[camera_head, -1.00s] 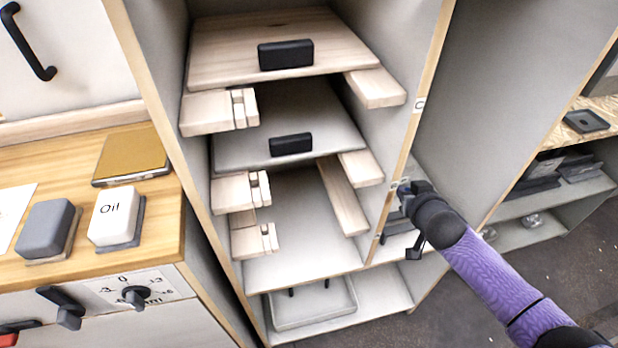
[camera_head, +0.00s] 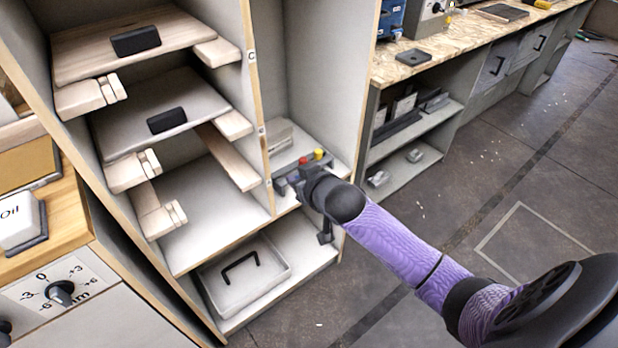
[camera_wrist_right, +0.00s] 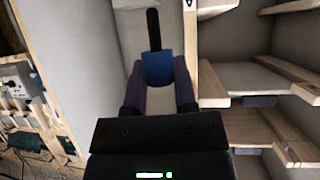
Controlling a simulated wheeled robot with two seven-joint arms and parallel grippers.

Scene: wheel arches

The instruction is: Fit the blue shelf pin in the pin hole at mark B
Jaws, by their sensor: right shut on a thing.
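The blue shelf pin (camera_wrist_right: 158,68), a blue block with a black rod, shows in the right wrist view. My right gripper (camera_wrist_right: 160,82) is shut on it, with one finger on each side and the rod pointing away from the palm. In the head view my right gripper (camera_head: 284,187) is at the front edge of the cabinet's upright divider, below a small mark (camera_head: 262,130) too small to read surely. Mark C (camera_head: 251,56) is higher on the same edge. The pin is not clear in the head view, and I cannot make out the pin hole. My left gripper is not in view.
A grey holder (camera_head: 291,170) with a red piece (camera_head: 303,161) and a yellow piece (camera_head: 318,154) stands in the right bay behind my gripper. Boards (camera_head: 170,95) on wooden rails fill the left bay. A tray (camera_head: 245,280) is below. Floor to the right is clear.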

